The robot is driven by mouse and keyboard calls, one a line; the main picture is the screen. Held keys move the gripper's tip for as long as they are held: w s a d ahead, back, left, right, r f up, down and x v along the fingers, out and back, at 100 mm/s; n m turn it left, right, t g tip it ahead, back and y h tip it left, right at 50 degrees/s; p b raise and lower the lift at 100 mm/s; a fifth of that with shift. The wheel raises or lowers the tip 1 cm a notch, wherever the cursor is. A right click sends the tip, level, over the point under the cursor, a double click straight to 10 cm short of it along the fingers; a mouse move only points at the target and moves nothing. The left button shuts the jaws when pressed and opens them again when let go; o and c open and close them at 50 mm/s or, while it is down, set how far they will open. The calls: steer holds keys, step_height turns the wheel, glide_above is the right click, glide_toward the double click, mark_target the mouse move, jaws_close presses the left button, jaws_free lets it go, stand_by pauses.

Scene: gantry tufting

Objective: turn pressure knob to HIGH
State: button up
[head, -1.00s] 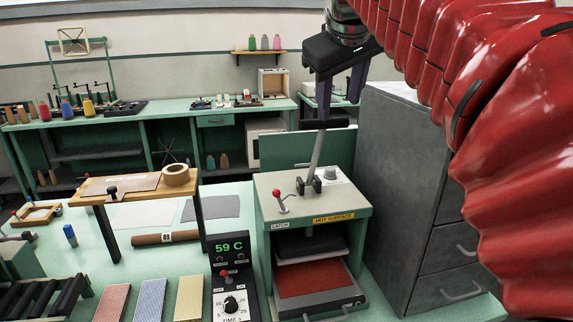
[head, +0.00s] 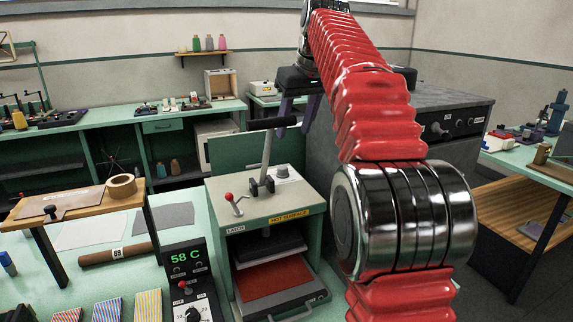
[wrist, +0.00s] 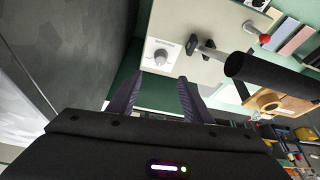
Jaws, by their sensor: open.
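The pressure knob (head: 283,171) is a small pale dial on the back right of the top of the green and cream press (head: 221,198). In the wrist view the knob (wrist: 161,57) shows unobstructed, just beyond my fingertips. Its pointer and markings are too small to read. My gripper (head: 297,121) is dark with two purple fingers, held above and behind the press top. In the wrist view my gripper (wrist: 160,79) is open and empty, its fingers apart and pointing towards the knob, not touching it.
The press lever with its black handle (head: 271,124) rises close beside the knob. A red-topped latch lever (head: 235,203) stands at the front left. A hot surface label (head: 290,218) marks the press front. A grey cabinet (head: 345,150) stands right behind.

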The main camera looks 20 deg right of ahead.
mark_target(283, 168)
steer(key=shift+a, duration=0.1)
steer(key=x, duration=1.3)
steer(key=shift+w+f, duration=0.2)
steer(key=shift+f, duration=0.15)
steer(key=shift+c, duration=0.5)
steer(key=c, duration=0.9)
